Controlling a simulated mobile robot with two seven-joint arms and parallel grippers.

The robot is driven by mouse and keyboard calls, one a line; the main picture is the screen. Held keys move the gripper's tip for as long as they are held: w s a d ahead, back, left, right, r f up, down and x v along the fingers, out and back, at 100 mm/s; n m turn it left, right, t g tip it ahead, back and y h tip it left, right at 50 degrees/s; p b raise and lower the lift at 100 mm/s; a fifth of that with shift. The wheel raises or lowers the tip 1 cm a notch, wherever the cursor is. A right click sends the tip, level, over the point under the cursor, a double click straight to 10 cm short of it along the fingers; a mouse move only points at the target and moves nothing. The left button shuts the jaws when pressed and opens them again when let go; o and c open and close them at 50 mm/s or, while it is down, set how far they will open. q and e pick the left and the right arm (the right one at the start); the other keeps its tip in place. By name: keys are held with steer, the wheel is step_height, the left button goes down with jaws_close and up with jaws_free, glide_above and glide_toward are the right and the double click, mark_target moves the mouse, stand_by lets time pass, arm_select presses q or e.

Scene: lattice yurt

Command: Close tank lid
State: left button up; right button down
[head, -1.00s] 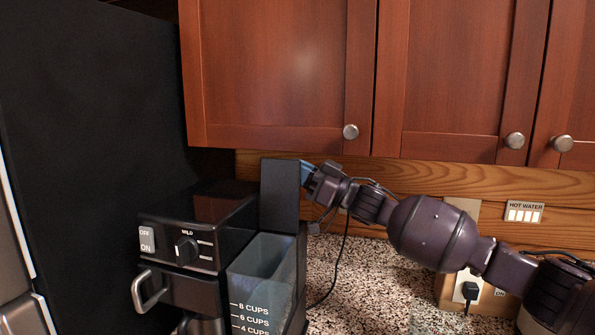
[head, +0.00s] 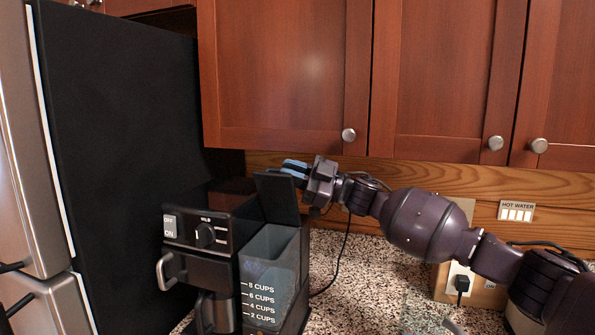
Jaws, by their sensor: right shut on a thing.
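The coffee maker (head: 212,225) stands on the counter at lower centre-left. Its clear water tank (head: 268,277), marked in cups, is on its right side and open at the top. The dark flat tank lid (head: 277,198) stands up at the tank's back edge, raised and slightly tilted. My right gripper (head: 295,170), with blue fingertips, is shut at the lid's top edge. The fingertips are partly hidden behind the lid. My left gripper is not in view.
Wooden cabinets (head: 285,75) with round knobs hang just above my right gripper. A tall black-sided fridge (head: 120,160) stands to the left. A cord runs behind the coffee maker.

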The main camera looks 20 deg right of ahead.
mark_target(282, 190)
steer(key=s+a+n+g, duration=0.1)
steer(key=n, duration=0.1)
steer(key=s+a+f+n+g, duration=0.1)
steer(key=s+n, duration=0.1)
steer(key=s+a+f+n+g, duration=0.1)
steer(key=n, duration=0.2)
steer(key=shift+s+f+h, duration=0.15)
steer(key=shift+s+h, duration=0.2)
steer(key=shift+h, duration=0.05)
arm_select(q)
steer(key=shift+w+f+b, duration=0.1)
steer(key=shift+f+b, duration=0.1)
steer(key=shift+b, duration=0.1)
arm_select(e)
steer(key=s+a+f+n+g+h, duration=0.1)
steer(key=s+a+f+n+h, duration=0.1)
steer(key=f+n, duration=0.5)
steer(key=shift+s+a+h, duration=0.4)
steer(key=shift+s+a, duration=0.05)
steer(key=shift+s, duration=0.6)
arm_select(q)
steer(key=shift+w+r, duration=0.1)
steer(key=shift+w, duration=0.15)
arm_select(e)
steer(key=shift+f, duration=0.1)
steer(key=c, duration=1.4)
jaws_free()
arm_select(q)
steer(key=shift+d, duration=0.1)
